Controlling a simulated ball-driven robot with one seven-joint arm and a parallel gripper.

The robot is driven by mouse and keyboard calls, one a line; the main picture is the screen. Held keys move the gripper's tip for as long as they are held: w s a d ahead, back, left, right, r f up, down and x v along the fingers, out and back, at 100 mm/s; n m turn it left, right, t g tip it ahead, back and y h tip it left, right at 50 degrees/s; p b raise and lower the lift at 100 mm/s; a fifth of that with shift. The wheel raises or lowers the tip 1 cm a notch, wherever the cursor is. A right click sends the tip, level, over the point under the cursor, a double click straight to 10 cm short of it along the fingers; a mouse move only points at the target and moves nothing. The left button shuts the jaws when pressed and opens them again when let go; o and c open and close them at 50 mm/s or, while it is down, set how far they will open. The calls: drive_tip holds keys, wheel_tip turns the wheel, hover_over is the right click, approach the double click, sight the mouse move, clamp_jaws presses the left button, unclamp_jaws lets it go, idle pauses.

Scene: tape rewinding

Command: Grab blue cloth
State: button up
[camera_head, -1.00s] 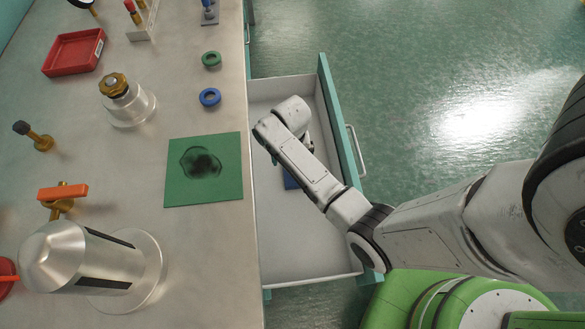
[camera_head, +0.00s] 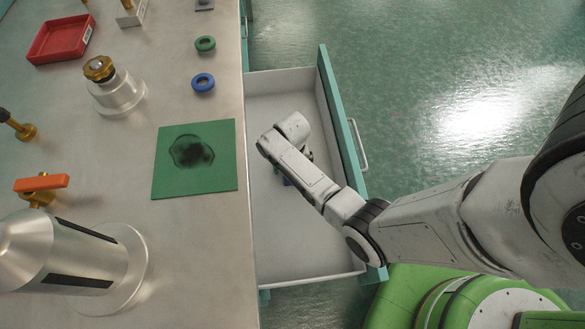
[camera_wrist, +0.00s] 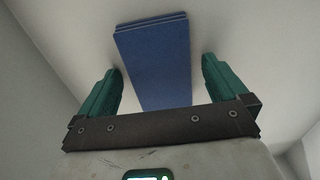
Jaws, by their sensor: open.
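The blue cloth (camera_wrist: 157,60) is a folded, flat, layered rectangle on the white drawer floor. In the wrist view it lies between and ahead of the two green fingers of my gripper (camera_wrist: 163,82). The fingers are spread, one on each side of the cloth, with gaps to it. In the head view my arm reaches down into the open drawer (camera_head: 290,240). There the arm hides most of the cloth, and only a small blue bit (camera_head: 287,182) shows below it.
The drawer's front wall (camera_head: 342,130) stands right of my arm, and the metal table (camera_head: 200,240) is left. On the table are a green mat with a dark stain (camera_head: 215,165), blue and green rings (camera_head: 203,82), a red tray (camera_head: 61,39) and metal fixtures.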

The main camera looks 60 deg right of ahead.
drive_tip(key=shift+c, duration=0.2)
drive_tip(key=c, duration=1.1)
drive_tip(key=shift+o, duration=0.2)
drive_tip(key=shift+r, duration=0.1)
